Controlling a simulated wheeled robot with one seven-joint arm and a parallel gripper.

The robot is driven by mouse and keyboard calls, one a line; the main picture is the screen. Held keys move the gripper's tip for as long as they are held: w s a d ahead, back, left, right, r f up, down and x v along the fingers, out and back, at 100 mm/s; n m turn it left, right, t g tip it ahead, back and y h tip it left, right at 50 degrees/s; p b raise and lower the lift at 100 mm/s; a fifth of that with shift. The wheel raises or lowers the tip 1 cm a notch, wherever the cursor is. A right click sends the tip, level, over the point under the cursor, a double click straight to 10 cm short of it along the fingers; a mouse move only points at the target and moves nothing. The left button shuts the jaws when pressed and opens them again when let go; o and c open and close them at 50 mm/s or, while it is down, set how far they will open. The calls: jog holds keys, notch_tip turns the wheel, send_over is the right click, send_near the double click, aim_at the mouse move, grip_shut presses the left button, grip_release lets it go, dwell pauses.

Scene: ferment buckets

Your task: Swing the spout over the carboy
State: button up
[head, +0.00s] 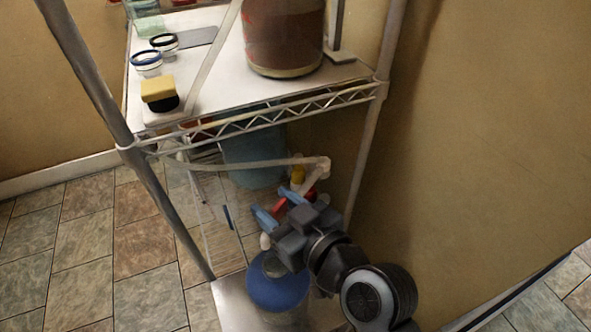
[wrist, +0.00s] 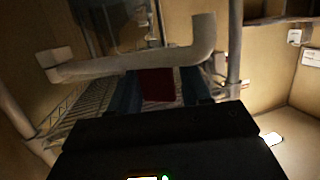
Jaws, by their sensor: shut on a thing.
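My gripper (head: 284,205) is shut on a red handle (head: 309,196), its blue fingers on either side. In the wrist view the red handle (wrist: 157,84) sits between the fingers, just below a pale pipe with a bent end, which looks like the spout (wrist: 130,64). In the head view a pale pipe (head: 250,162) runs under the upper shelf to an elbow near the handle. The blue, round-shouldered carboy (head: 277,290) stands on the lower shelf, below my gripper and partly hidden by my arm. I cannot tell whether the spout's outlet is above its mouth.
A wire rack holds the upper shelf (head: 218,88), with a large reddish-brown vessel (head: 284,38), a yellow-and-black sponge (head: 159,93) and jars. A bluish container (head: 250,150) is behind the pipe. A rack post (head: 165,180) stands left; a tan wall is right.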

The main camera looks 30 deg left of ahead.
jog(key=shift+s+f, duration=0.2)
jog(key=shift+s, duration=0.05)
jog(key=shift+d+n+g+b, duration=0.3)
jog(key=shift+d+g+b, duration=0.15)
jog(key=shift+b, duration=0.25)
jog(key=shift+d+r, duration=0.1)
jog(key=shift+d, duration=0.3)
jog(key=shift+c, duration=0.5)
jog(key=o, duration=0.9)
jog(key=shift+w+d+r, duration=0.1)
